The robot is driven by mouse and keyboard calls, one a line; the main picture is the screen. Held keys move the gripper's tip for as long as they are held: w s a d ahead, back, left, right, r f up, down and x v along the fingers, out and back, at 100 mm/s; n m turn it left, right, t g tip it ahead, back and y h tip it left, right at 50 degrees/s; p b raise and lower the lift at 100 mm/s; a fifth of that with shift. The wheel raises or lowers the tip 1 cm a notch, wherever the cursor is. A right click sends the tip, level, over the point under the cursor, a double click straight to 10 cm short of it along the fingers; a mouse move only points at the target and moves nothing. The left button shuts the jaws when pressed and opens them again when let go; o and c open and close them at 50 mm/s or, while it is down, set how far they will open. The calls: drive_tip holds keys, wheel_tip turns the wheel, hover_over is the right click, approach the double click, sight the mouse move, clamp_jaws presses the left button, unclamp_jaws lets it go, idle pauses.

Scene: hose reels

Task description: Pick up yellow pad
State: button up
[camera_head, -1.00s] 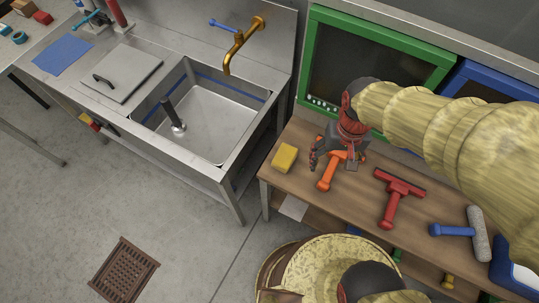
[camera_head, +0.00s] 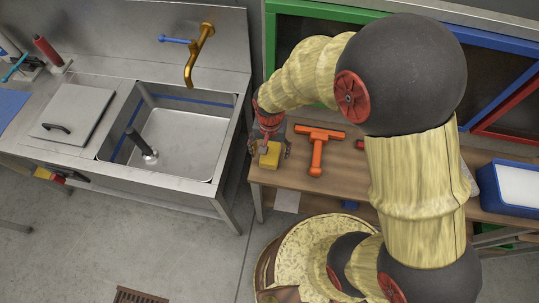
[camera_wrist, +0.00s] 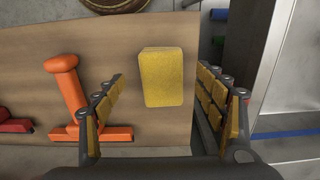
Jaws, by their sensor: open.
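The yellow pad (camera_head: 269,158) lies on the left end of the wooden bench top. In the wrist view the pad (camera_wrist: 163,77) shows as a rounded yellow block in the gap between my fingers. My gripper (camera_wrist: 160,85) is open and empty, one finger to each side of the pad, with the pad nearer the middle of the gap. In the head view my gripper (camera_head: 270,148) points down over the pad and partly hides it. I cannot tell the exact height of the fingertips above the bench.
An orange squeegee (camera_head: 317,146) lies just right of the pad; in the wrist view the squeegee (camera_wrist: 70,95) is beside my left finger. A steel sink (camera_head: 180,140) stands left of the bench (camera_head: 300,183). A blue tray (camera_head: 512,188) sits at right. My arm hides much of the bench.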

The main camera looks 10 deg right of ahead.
sight(269, 157)
drive_tip(key=f+b, duration=0.1)
drive_tip(key=f, duration=0.4)
drive_tip(key=shift+a+b, duration=0.2)
drive_tip(key=shift+b, duration=0.1)
drive_tip(key=shift+c, duration=0.2)
drive_tip(key=c, duration=1.1)
drive_tip(key=shift+c, duration=0.5)
drive_tip(key=shift+r, duration=0.1)
